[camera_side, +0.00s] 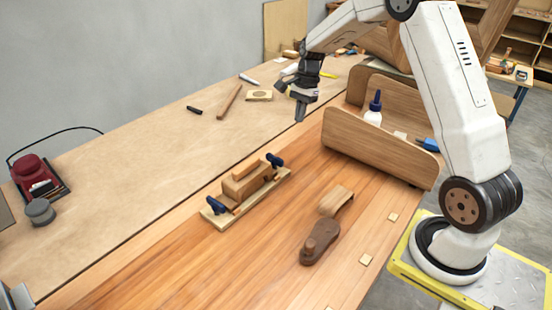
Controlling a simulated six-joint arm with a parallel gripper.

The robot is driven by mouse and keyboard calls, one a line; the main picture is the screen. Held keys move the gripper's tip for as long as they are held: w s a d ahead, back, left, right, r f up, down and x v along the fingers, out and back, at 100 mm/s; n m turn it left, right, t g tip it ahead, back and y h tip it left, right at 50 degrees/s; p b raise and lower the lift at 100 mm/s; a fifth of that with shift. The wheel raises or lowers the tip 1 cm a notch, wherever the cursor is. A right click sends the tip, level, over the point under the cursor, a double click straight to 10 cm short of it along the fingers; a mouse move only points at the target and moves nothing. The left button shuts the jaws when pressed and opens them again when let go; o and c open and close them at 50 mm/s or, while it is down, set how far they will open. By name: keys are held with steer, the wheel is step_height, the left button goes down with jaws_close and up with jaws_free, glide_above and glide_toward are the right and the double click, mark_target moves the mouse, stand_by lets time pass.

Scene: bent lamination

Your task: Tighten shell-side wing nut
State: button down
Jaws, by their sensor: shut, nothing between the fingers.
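A wooden clamping form (250,183) stands on a pale base board (226,220) in the middle of the bench. A dark blue wing nut (275,160) sits at its far right end, and another dark blue wing nut (216,206) sits at its near left end. I cannot tell which one is the shell-side nut. My gripper (299,118) is shut and empty. It points down above the bench, behind and to the right of the form, apart from both nuts. The fine threads and any gap in the form are too small to see.
A wooden tote (375,148) with a glue bottle (374,108) stands right of the form. A brown hand tool (319,241) and a curved wood piece (336,200) lie in front. A red device (35,175) is far left. Bench behind the form is mostly clear.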

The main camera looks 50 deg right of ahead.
mark_target(274, 160)
steer(key=x, duration=1)
steer(key=shift+a, duration=2.05)
